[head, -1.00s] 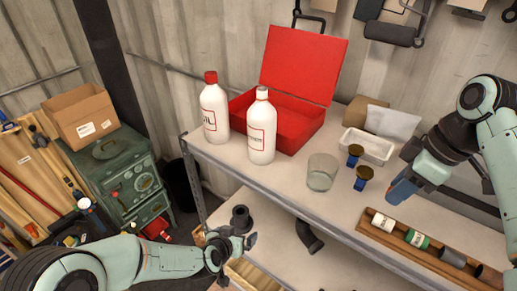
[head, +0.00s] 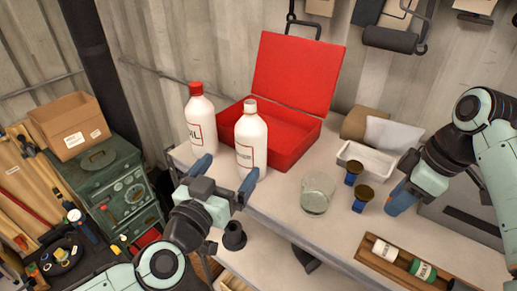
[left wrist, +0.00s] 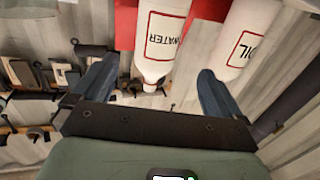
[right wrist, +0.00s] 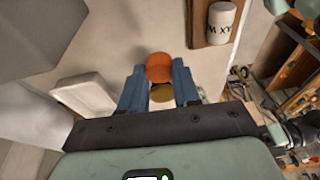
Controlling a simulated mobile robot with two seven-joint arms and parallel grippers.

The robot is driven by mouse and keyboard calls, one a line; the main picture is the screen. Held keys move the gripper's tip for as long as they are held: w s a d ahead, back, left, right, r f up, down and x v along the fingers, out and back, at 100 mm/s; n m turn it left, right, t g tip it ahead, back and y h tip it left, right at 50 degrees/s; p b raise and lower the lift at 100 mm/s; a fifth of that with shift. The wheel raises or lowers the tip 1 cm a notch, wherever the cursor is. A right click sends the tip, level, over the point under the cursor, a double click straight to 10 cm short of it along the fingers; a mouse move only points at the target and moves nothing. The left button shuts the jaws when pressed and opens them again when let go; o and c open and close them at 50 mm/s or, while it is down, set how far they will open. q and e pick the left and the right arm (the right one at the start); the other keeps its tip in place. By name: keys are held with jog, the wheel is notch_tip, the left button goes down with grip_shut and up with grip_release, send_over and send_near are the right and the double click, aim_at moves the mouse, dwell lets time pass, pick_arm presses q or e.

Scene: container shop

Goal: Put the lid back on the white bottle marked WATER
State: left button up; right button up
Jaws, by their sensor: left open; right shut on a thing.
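The white bottle marked WATER (head: 250,135) stands upright on the shelf, its narrow top pale with no coloured cap. Its label also shows in the left wrist view (left wrist: 163,38). My left gripper (head: 226,172) is open in front of this bottle; in the left wrist view the bottle lies beyond the gap between the fingers, apart from them. In the head view that lid is hidden by the hand.
The white OIL bottle (head: 201,128) with a red cap stands just left. An open red box (head: 285,72) is behind. A glass jar (head: 317,193), two brass-topped blue items (head: 353,172), a white tray (head: 362,157) and a wooden rack (head: 400,262) stand to the right.

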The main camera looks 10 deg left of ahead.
aim_at(243, 147)
jog(key=shift+s+a+r, duration=0.1)
jog(key=shift+s, duration=0.3)
pick_arm(q)
jog(key=shift+r+x, duration=0.15)
jog(key=shift+x, duration=1.35)
jog(key=shift+r+x, duration=0.1)
jog(key=shift+x, duration=1.35)
pick_arm(e)
jog(key=shift+w, duration=0.1)
pick_arm(q)
jog(key=shift+w+d, duration=0.1)
pick_arm(e)
jog(key=shift+r, duration=0.1)
pick_arm(q)
jog(key=x, duration=0.5)
jog(key=shift+d, duration=0.2)
pick_arm(e)
jog(key=shift+w+r, duration=0.15)
jog(key=shift+r, duration=0.05)
